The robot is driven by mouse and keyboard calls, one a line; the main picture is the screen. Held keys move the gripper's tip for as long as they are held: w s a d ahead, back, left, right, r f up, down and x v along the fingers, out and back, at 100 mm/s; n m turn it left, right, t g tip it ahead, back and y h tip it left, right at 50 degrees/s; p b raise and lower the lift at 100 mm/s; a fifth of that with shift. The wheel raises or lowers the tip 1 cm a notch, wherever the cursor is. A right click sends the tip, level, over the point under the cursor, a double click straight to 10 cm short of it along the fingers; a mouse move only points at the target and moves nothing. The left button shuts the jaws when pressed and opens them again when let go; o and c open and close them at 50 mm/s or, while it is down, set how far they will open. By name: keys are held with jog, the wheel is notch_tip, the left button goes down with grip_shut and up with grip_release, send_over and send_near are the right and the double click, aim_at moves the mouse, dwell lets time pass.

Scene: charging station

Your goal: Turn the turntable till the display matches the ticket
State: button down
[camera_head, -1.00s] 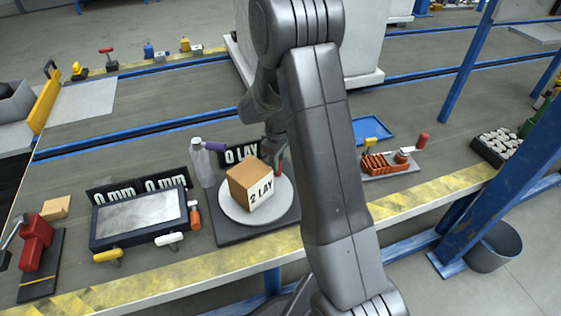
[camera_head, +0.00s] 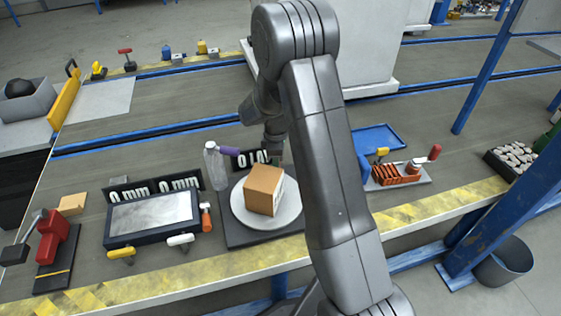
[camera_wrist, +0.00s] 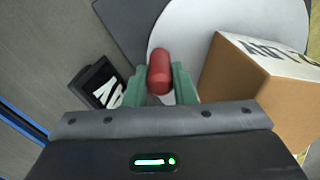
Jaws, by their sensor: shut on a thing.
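The round pale turntable (camera_head: 238,209) sits on a dark base and carries a brown box (camera_head: 264,190). A white lettered label shows on the box's top edge in the wrist view (camera_wrist: 272,48); its wording cannot be read there. The black display (camera_head: 238,161) stands behind the turntable and starts with a 0; my arm partly covers it. In the wrist view the display (camera_wrist: 98,86) is cut by my finger. My gripper (camera_wrist: 158,88) is shut on the turntable's red handle (camera_wrist: 159,66), at the rim beside the box. No separate ticket is clearly visible.
Further left are a framed panel (camera_head: 152,218) with two 0 mm displays and a red lever device (camera_head: 53,238). A blue tray (camera_head: 379,138) and an orange rack (camera_head: 391,175) lie to the right.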

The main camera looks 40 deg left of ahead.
jog(key=shift+s+a+n+p, duration=0.2)
jog(key=shift+s+a+n, duration=0.15)
jog(key=shift+a+n, duration=0.55)
jog(key=shift+s+a+n+p, duration=0.15)
jog(key=shift+s+a+n, duration=0.2)
jog(key=shift+a+n, duration=0.5)
jog(key=shift+s+a+n, duration=0.35)
jog(key=shift+s+n, duration=0.15)
jog(key=shift+n, duration=0.4)
jog(key=shift+s+a+n, duration=0.35)
jog(key=shift+s+n, duration=0.1)
jog(key=shift+n, duration=0.4)
jog(key=c, duration=1.2)
grip_release()
jog(key=shift+s, duration=0.1)
notch_tip(320, 180, up, 14)
jog(key=p, duration=0.2)
